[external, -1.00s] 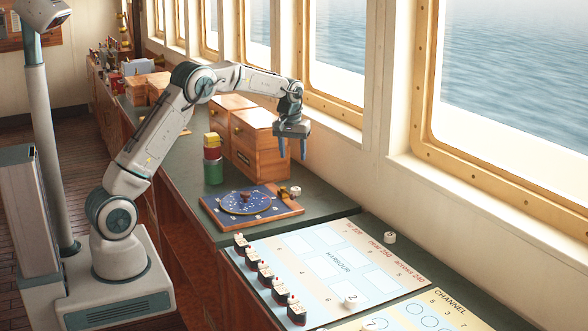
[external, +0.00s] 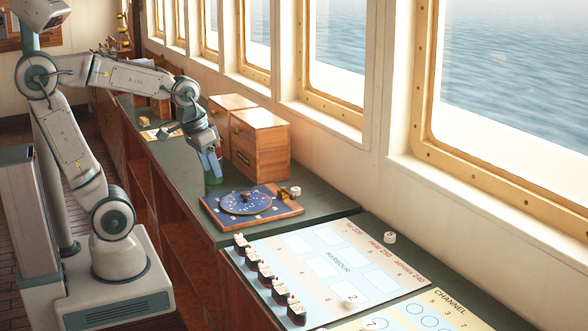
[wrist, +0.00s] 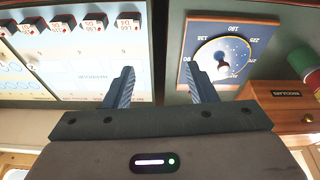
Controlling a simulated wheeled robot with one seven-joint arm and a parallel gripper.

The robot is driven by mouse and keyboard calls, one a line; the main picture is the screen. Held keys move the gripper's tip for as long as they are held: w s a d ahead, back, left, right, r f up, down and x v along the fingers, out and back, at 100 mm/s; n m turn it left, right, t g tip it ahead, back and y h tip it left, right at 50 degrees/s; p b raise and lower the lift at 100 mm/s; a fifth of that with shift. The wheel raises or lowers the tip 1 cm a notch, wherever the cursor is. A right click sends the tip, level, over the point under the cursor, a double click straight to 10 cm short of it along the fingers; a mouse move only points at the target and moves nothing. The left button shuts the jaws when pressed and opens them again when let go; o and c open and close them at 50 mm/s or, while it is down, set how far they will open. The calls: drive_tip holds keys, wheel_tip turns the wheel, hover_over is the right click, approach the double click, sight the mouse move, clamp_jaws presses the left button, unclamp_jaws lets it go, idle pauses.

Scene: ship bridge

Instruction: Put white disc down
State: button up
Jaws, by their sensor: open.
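My gripper (external: 211,165) is open. In the wrist view its two fingers (wrist: 162,88) stand apart with nothing between them. Several small white discs lie on the counter and boards: one (external: 295,191) by the far right corner of the dial board, one (external: 389,237) beyond the harbour board, and one marked 2 (external: 350,302) on the harbour board's near edge. My gripper is well to the left of all these, above the counter. I cannot tell which one the task means.
The blue dial board (external: 268,211) also shows in the wrist view (wrist: 258,42). Wooden boxes (external: 262,150) stand by the window. Small black-and-white blocks (external: 265,271) line the harbour board (external: 330,245).

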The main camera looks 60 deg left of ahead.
drive_tip(key=shift+m, duration=0.5)
drive_tip(key=s, duration=0.1)
drive_tip(key=s+f, duration=0.1)
drive_tip(key=s, duration=0.1)
drive_tip(key=s+d+f, duration=0.1)
drive_tip(key=shift+s, duration=0.2)
drive_tip(key=shift+o, duration=0.6)
drive_tip(key=shift+w, duration=0.1)
drive_tip(key=w+d+r+n+g+h+b, duration=0.1)
drive_tip(key=w+d+r+n, duration=0.2)
drive_tip(key=w+d+n, duration=0.5)
drive_tip(key=n+g+y+b, duration=0.1)
drive_tip(key=n+g+b, duration=0.15)
drive_tip(key=n, duration=0.95)
hover_over(353, 298)
wheel_tip(353, 298, down, 8)
drive_tip(key=f, duration=0.5)
drive_tip(key=a+f, duration=0.1)
drive_tip(key=f, duration=0.2)
drive_tip(key=shift+s+f, duration=0.1)
drive_tip(key=shift+s, duration=0.15)
drive_tip(key=shift+w+d+f+p, duration=0.15)
drive_tip(key=shift+f+p, duration=0.1)
drive_tip(key=shift+f, duration=0.65)
drive_tip(key=shift+d+f+p, duration=0.1)
drive_tip(key=shift+f+p, duration=0.1)
drive_tip(key=shift+f, duration=0.65)
drive_tip(key=shift+w+d+f+p, duration=0.15)
drive_tip(key=shift+f+p, duration=0.1)
drive_tip(key=shift+f, duration=0.65)
